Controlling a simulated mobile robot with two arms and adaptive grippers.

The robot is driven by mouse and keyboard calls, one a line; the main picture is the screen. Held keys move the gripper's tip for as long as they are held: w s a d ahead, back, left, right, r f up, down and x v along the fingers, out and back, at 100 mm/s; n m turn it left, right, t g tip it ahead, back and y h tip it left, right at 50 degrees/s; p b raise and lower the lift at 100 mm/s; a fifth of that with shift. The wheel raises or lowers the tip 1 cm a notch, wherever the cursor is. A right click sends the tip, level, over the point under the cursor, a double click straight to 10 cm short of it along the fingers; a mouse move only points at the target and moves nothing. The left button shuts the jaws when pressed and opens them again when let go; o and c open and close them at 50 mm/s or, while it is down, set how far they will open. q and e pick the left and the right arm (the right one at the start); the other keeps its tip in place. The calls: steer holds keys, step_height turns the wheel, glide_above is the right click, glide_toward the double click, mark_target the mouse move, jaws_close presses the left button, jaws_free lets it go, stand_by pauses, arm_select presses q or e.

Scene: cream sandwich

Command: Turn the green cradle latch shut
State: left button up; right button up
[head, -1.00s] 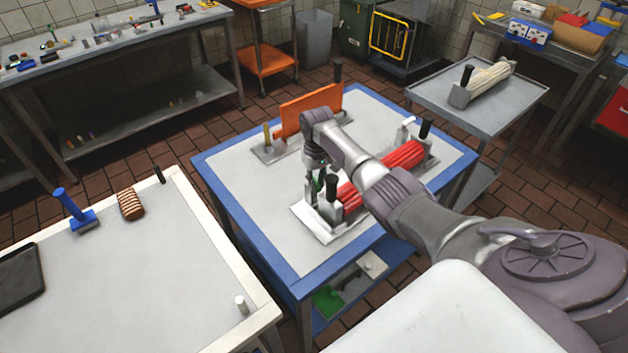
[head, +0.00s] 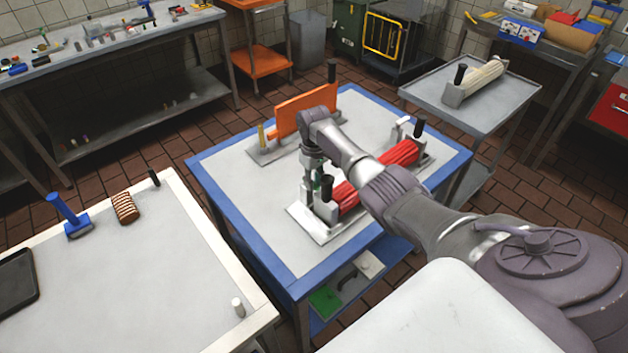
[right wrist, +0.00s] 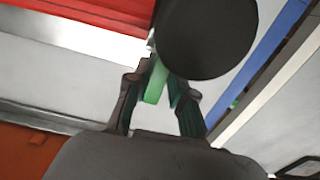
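The green cradle latch (right wrist: 155,82) is a short bright green tab. It lies between the fingers of my right gripper (right wrist: 160,104), which look open around it with some gap. In the head view my right gripper (head: 313,172) points down at the front end of the cradle (head: 312,224). A red ribbed roll (head: 378,168) lies in this cradle. A black knob (right wrist: 207,35) hides part of the latch and fingertips in the right wrist view. My left gripper is not in view.
The cradle's black-topped post (head: 325,187) stands close beside my right gripper. An orange plate fixture (head: 305,108) stands behind on the same blue-edged table (head: 262,228). A white-topped table (head: 130,290) is at the left. The blue-edged table's front left is clear.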

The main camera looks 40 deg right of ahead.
steer(key=o, duration=0.3)
step_height(320, 180, up, 12)
steer(key=shift+r, duration=0.1)
stand_by(0.5)
stand_by(0.4)
